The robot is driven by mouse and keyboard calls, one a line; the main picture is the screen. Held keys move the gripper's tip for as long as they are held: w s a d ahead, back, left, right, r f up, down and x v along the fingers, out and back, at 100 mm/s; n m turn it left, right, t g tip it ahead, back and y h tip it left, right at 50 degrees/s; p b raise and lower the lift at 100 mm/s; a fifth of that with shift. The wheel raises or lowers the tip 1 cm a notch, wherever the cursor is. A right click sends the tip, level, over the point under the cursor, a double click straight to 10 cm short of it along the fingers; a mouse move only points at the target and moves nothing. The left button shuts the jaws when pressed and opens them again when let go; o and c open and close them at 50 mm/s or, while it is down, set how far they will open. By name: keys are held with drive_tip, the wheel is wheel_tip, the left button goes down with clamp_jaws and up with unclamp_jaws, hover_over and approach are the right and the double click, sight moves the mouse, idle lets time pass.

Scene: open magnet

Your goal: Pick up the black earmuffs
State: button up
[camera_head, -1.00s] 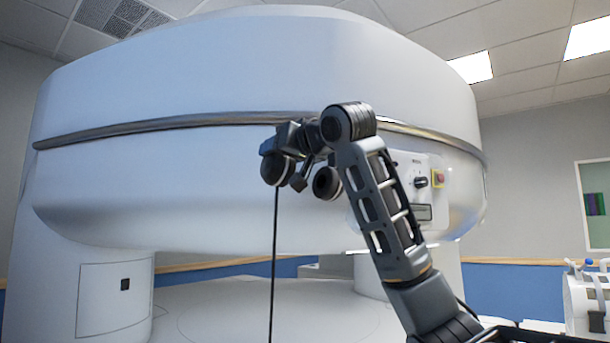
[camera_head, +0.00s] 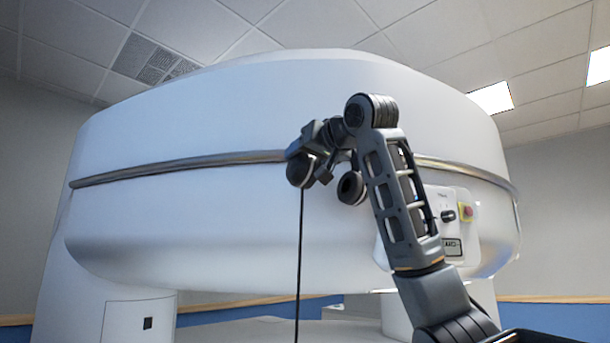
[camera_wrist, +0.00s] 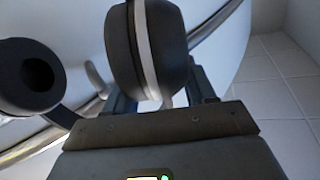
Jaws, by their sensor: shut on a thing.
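The black earmuffs show as two round dark cups in the head view, a left cup (camera_head: 301,172) and a right cup (camera_head: 351,188). My gripper (camera_head: 322,165) is shut on the earmuffs and holds them raised in front of the white scanner. A thin black cable hangs straight down below the left cup. In the wrist view, one cup (camera_wrist: 135,50) with a pale ring sits between the fingers of my gripper (camera_wrist: 160,92). The other cup (camera_wrist: 30,78) hangs off to the left, its hollow side showing. Much of the headband is hidden.
The large white scanner (camera_head: 260,120) with a metal trim band fills the middle behind the arm. Its control panel (camera_head: 452,215) with a black knob is right of the arm. Grey wall and open space lie at both sides, under a tiled ceiling.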

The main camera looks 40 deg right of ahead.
drive_tip(key=s+a+b, duration=0.3)
drive_tip(key=s+a, duration=0.9)
drive_tip(key=s, duration=0.1)
drive_tip(key=shift+s+a+b, duration=0.35)
drive_tip(key=shift+a+b, duration=0.05)
